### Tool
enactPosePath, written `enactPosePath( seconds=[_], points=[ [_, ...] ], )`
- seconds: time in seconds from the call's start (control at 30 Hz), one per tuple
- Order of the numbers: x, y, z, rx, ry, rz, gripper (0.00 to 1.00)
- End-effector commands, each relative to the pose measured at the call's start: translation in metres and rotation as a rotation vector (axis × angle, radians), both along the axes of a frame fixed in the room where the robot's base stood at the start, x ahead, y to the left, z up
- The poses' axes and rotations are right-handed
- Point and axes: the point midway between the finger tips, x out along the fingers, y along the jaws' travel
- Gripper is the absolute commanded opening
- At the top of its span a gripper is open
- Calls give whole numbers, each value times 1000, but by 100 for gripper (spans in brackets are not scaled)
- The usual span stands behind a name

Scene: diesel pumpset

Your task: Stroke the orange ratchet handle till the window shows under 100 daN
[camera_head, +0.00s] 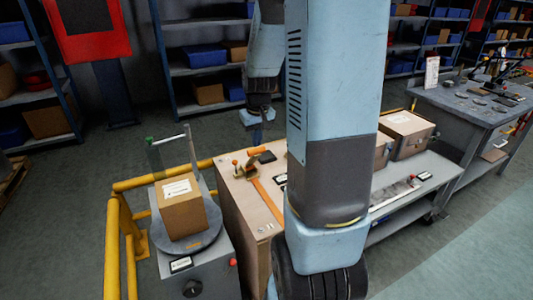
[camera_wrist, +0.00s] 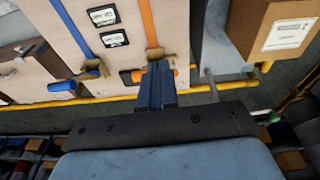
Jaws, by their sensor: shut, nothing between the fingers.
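The orange ratchet handle (camera_wrist: 139,76) lies crosswise at the end of the orange strap (camera_wrist: 148,22) in the wrist view, partly hidden behind my fingers. Its brass-coloured ratchet body (camera_wrist: 153,53) sits just beyond the fingertips. The head view shows the orange handle (camera_head: 257,151) near the far edge of the crate top. My gripper (camera_wrist: 155,66) is shut and empty, over or against the handle; contact cannot be told. In the head view my gripper (camera_head: 259,132) is small, just above the handle. Dark label-like windows (camera_wrist: 115,39) sit beside the straps; no daN figure is readable.
A blue strap (camera_wrist: 74,22) and blue handle (camera_wrist: 62,87) lie left of the orange one in the wrist view. A yellow rail (camera_head: 140,181) runs by the crate. A cardboard box (camera_head: 182,206) stands on a round plate. My arm hides part of the crate.

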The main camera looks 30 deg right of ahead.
Motion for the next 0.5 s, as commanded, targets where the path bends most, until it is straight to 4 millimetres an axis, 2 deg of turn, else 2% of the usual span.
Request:
enactPosePath(
  seconds=[0.03,0.1,0.27,0.5],
  points=[
    [-6,10,15,-7,-17,9,0],
    [-14,21,34,-13,-38,14,0],
    [-37,47,72,-24,-84,25,0],
    [-79,82,119,-28,-154,44,0]
  ],
)
